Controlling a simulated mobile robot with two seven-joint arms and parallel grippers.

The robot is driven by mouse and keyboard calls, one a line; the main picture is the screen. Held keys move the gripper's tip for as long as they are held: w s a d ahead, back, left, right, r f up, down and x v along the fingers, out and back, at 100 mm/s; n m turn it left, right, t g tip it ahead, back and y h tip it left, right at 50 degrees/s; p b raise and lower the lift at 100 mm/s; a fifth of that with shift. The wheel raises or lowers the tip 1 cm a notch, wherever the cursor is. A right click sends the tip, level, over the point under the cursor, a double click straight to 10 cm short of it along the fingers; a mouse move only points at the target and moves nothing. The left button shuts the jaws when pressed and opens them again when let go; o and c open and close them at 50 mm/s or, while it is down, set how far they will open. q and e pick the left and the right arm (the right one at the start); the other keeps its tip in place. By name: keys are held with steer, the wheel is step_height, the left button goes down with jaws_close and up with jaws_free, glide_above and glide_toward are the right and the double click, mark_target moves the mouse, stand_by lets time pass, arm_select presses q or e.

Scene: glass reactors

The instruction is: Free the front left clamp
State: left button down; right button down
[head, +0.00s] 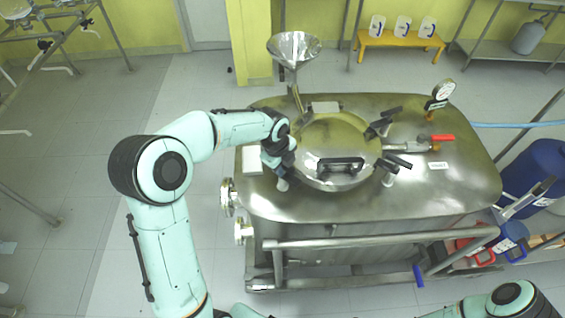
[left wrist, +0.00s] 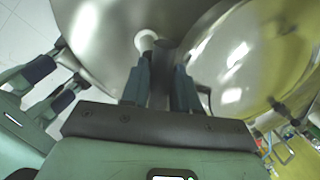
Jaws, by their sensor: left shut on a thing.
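The round steel lid (head: 335,135) with a black handle (head: 340,165) sits on top of the steel reactor (head: 440,190). My left gripper (head: 282,172) is at the lid's front left edge. It is shut on the front left clamp (head: 283,185), which is mostly hidden behind the fingers in the head view. In the left wrist view, the gripper (left wrist: 162,75) closes on the clamp's dark part, beside its pale round post (left wrist: 147,40). The clamp's exact position is hard to tell. My right gripper is not in view; only part of that arm shows at the bottom right.
Black-handled clamps stand at the lid's front right (head: 396,163) and back right (head: 380,122). A steel funnel (head: 293,48) rises behind the lid. A pressure gauge (head: 443,90) and a red-handled valve (head: 440,137) stand on the right.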

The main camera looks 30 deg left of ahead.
arm_select(q)
steer(key=shift+s+f+m, duration=0.15)
steer(key=shift+s+m, duration=0.05)
steer(key=shift+m, duration=0.4)
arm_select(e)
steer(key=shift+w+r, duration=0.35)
arm_select(q)
steer(key=shift+f+m+p, duration=0.1)
steer(key=shift+m+p, duration=0.2)
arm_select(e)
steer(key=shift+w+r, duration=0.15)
arm_select(q)
steer(key=c, duration=0.9)
jaws_free()
steer(key=shift+c, duration=0.2)
steer(key=shift+r, duration=0.25)
steer(key=shift+r, duration=0.3)
step_height(320, 180, up, 12)
steer(key=s+a, duration=0.1)
steer(key=s, duration=0.1)
steer(key=shift+s+r+p, duration=0.2)
steer(key=shift+p, duration=0.1)
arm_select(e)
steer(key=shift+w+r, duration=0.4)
arm_select(q)
steer(key=shift+f, duration=0.1)
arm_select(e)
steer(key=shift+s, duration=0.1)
